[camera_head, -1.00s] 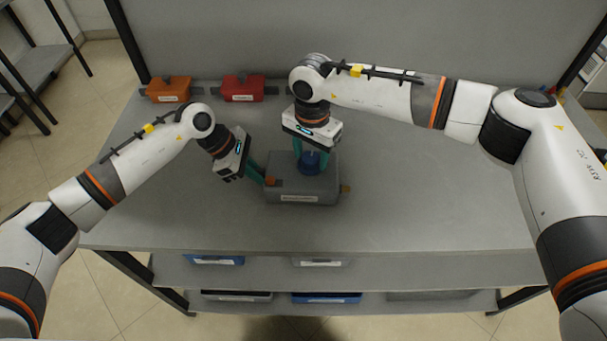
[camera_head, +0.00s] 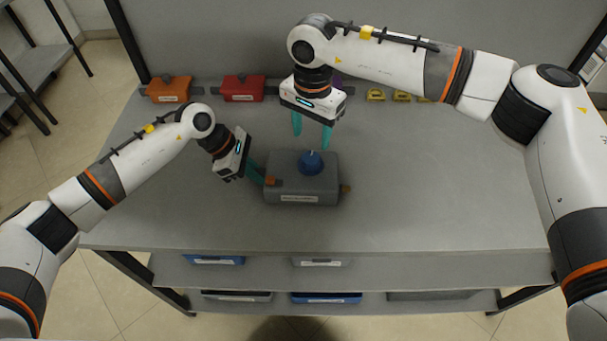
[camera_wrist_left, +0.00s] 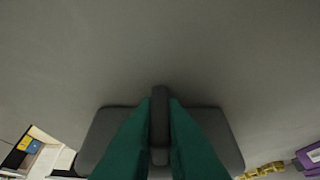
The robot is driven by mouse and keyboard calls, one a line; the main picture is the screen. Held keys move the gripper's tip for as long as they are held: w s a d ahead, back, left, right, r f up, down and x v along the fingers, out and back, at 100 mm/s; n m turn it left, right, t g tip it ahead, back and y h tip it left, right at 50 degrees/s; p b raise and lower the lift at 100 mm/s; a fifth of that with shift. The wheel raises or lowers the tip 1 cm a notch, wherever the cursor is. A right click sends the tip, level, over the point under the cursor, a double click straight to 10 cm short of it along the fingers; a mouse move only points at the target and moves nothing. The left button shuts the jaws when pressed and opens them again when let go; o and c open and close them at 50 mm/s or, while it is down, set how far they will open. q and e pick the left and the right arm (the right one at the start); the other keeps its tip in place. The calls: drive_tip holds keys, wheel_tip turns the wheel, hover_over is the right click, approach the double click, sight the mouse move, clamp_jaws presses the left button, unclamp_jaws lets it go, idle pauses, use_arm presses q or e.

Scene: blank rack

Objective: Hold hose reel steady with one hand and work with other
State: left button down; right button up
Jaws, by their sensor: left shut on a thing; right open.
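A grey box-like unit (camera_head: 318,184) with a blue knob (camera_head: 311,161) on top, a label on its front and orange-brown bits at its sides stands on the middle of the table; I take it to be the hose reel. My left gripper (camera_head: 258,175) is at its left side, shut on a part there. In the left wrist view its green fingers (camera_wrist_left: 160,130) close on a dark upright bar in front of a dark grey body (camera_wrist_left: 225,135). My right gripper (camera_head: 312,140) is open and empty, pointing down above and behind the blue knob, apart from it.
An orange box (camera_head: 175,90) and a red box (camera_head: 243,88) stand at the table's back left. Several yellow items (camera_head: 376,95) lie at the back, right of my right gripper. Blue bins (camera_head: 326,297) sit on the shelf below. The table's front and right are clear.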

use_arm(q)
drive_tip(key=c, duration=1.5)
unclamp_jaws()
drive_tip(key=shift+o, duration=0.2)
drive_tip(key=v, duration=1.2)
drive_tip(key=shift+f, duration=0.1)
